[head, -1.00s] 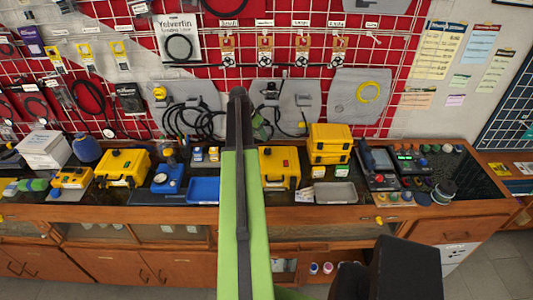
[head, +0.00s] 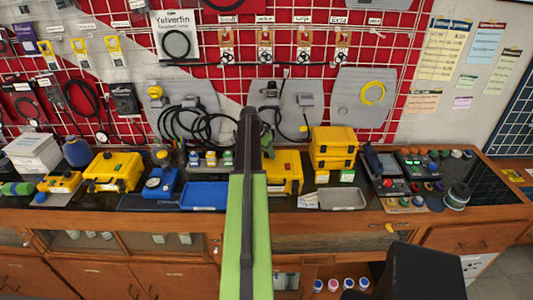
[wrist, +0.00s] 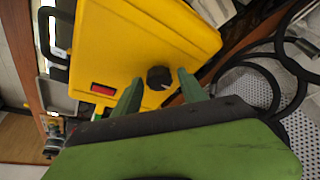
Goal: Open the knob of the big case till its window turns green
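The big case is yellow, and its face fills much of the wrist view (wrist: 125,45). A round black knob (wrist: 158,78) with a light mark sits on that face. The case's small window (wrist: 103,90) is red. My gripper (wrist: 158,80) is open, with its green fingers on either side of the knob in the picture. I cannot tell whether they touch it or how deep they reach around it. In the head view the yellow case (head: 288,165) stands on the bench, partly hidden by my arm.
A stack of smaller yellow cases (head: 333,148) stands to the right. A grey tray (head: 342,198) and a blue tray (head: 204,196) lie at the bench front. Black cables (wrist: 285,75) show beside the case in the wrist view.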

